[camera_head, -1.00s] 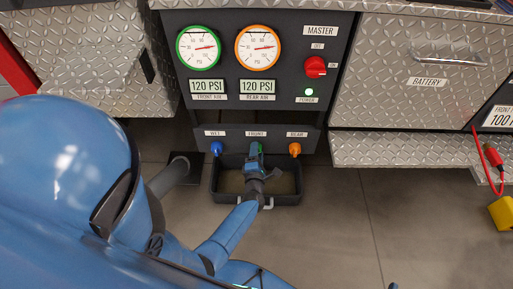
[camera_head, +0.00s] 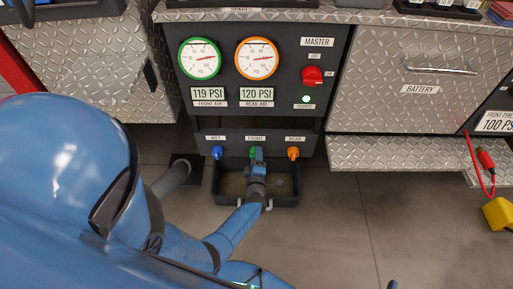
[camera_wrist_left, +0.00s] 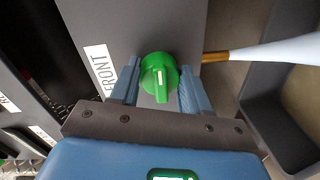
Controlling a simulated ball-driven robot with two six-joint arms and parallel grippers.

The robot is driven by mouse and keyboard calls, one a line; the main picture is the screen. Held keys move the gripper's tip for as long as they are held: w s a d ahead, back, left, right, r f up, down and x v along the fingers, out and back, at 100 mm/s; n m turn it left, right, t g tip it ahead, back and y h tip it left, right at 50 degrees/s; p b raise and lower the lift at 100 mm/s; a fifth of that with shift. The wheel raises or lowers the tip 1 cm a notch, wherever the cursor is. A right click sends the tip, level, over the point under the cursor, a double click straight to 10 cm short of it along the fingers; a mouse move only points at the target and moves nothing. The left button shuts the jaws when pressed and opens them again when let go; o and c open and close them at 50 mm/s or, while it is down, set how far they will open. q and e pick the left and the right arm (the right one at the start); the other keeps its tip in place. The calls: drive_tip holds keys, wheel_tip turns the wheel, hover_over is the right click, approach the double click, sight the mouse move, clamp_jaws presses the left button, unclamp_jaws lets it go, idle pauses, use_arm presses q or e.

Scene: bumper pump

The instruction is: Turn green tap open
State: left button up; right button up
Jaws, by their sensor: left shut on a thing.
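The green tap (camera_head: 252,152) is under the FRONT label, between the blue and orange taps. In the left wrist view the tap (camera_wrist_left: 158,78) is a round green knob with a white mark on its lever. My left gripper (camera_head: 258,156) reaches it from the front and hides part of it in the head view. In the left wrist view its two blue fingers (camera_wrist_left: 159,72) are shut on the tap, one on each side. A pale plume (camera_wrist_left: 270,50) spreads from a brass outlet (camera_wrist_left: 215,57) beside the tap. My right gripper is out of view.
The blue WET tap (camera_head: 217,152) and orange REAR tap (camera_head: 293,153) flank closely. A dark tray (camera_head: 285,200) sits below. The FRONT AIR readout (camera_head: 208,93) shows 119 PSI, the REAR AIR readout (camera_head: 256,94) 120 PSI. The power light (camera_head: 306,99) is green.

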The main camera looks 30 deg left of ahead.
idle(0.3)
use_arm(q)
drive_tip(key=o, duration=1.1)
drive_tip(key=shift+c, duration=0.2)
drive_tip(key=shift+s, duration=0.1)
drive_tip(key=p+v, duration=0.3)
drive_tip(key=v, duration=0.7)
drive_tip(key=shift+s+d+p, duration=0.2)
drive_tip(key=shift+s+p, duration=0.1)
drive_tip(key=shift+p, duration=0.1)
